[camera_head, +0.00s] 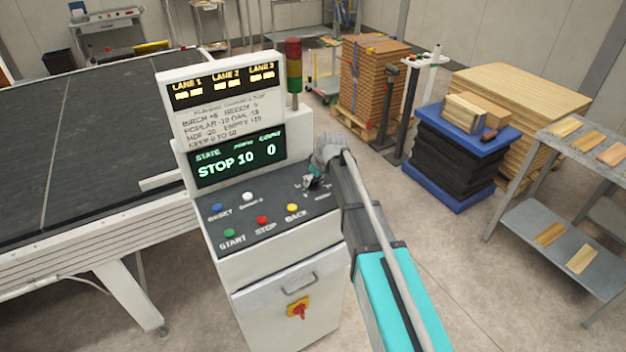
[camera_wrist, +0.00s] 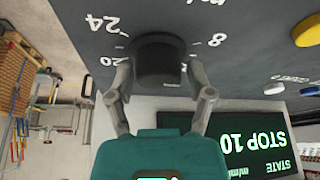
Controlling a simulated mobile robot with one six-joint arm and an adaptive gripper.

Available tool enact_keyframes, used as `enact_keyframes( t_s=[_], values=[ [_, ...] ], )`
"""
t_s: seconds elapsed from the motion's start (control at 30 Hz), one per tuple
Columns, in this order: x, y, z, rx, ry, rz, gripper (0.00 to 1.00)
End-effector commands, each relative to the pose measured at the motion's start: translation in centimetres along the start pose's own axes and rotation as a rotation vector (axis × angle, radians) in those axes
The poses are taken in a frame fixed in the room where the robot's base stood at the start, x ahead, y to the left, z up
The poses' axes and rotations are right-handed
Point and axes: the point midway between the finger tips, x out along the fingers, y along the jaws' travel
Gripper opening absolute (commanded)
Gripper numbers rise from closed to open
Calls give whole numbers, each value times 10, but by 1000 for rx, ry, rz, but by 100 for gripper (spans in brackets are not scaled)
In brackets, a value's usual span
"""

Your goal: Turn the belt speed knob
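The belt speed knob (camera_wrist: 160,60) is a black round dial on the dark panel, with printed numbers such as 24, 20 and 8 around it in the wrist view. My gripper (camera_wrist: 157,72) is open, with one finger on each side of the knob. A narrow gap seems to show at each side; I cannot tell whether either finger touches. In the head view my gripper (camera_head: 315,178) is at the right end of the control panel (camera_head: 240,228) and mostly hides the knob. The green display (camera_head: 238,161) reads STOP 10 and 0.
Blue, white, green, red and yellow buttons sit left of my gripper, the yellow one (camera_head: 292,208) nearest. A red-and-green signal tower (camera_head: 293,70) rises behind the panel. A conveyor (camera_head: 60,140) lies at left. A shelf rack (camera_head: 560,225) stands at right, with open floor before it.

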Motion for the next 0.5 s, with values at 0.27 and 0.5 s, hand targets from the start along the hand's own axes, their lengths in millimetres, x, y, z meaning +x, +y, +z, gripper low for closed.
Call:
enact_keyframes(
  t_s=[0.27, 0.5],
  values=[
    [0, 0, 0, -1, 1, 1, 91],
    [0, 1, 0, -3, 1, 1, 91]
  ],
)
